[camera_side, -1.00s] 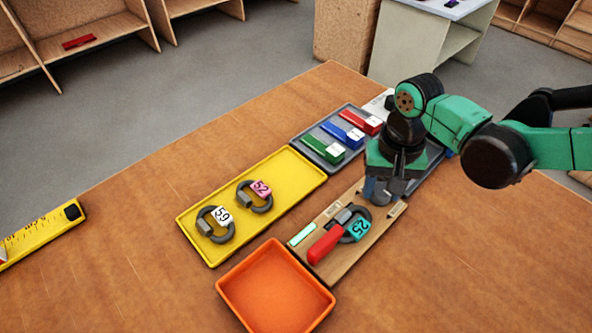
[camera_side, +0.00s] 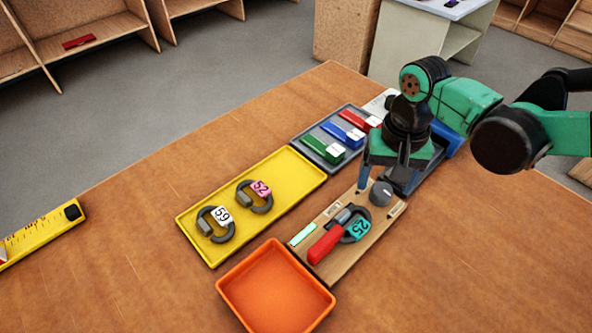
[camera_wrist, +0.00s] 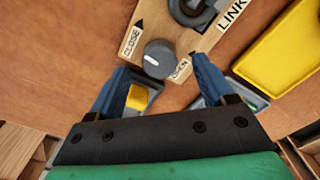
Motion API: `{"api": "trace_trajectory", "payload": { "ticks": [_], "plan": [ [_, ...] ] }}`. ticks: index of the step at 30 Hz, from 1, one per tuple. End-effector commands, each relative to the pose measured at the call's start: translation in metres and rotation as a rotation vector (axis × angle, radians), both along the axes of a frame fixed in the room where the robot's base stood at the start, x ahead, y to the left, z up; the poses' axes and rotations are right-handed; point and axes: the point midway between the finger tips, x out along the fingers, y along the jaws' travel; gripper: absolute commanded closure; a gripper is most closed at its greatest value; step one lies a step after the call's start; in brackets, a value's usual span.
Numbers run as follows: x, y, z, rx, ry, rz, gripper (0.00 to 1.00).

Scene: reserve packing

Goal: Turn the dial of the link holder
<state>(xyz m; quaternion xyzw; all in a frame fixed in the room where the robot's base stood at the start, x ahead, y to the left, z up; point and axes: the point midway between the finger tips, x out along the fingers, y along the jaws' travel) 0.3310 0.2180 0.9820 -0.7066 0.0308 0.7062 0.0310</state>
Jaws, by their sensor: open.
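The link holder is a wooden board (camera_side: 381,229) with a round grey dial (camera_side: 380,193) at its far end. In the wrist view the dial (camera_wrist: 160,58) lies between the CLOSE label (camera_wrist: 132,39) and the OPEN label (camera_wrist: 181,69). A dark link with a teal 25 tag (camera_side: 360,230) sits on the board beside a red handle (camera_side: 325,244). My gripper (camera_side: 382,180) is open and empty, just behind the dial. Its blue fingers (camera_wrist: 162,66) are spread on either side, apart from it.
A yellow tray (camera_side: 285,205) with links 59 and 52 lies left of the board. An empty orange tray (camera_side: 275,287) stands at the near end. A grey tray (camera_side: 312,168) with green, blue and red pieces lies behind. The table's left part is mostly clear.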

Motion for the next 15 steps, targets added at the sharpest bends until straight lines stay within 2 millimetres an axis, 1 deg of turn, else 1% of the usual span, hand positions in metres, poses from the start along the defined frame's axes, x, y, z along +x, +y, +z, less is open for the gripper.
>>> {"api": "trace_trajectory", "payload": {
  "ticks": [1,6,10,15],
  "plan": [
    [0.0,0.0,0.009,0.0,0.0,0.0,0.25],
    [0.0,0.0,0.03,0.0,0.0,0.0,0.25],
    [0.0,0.0,0.036,0.0,0.0,0.0,0.25],
    [0.0,0.0,0.036,0.0,0.0,0.0,0.25]
  ]
}}
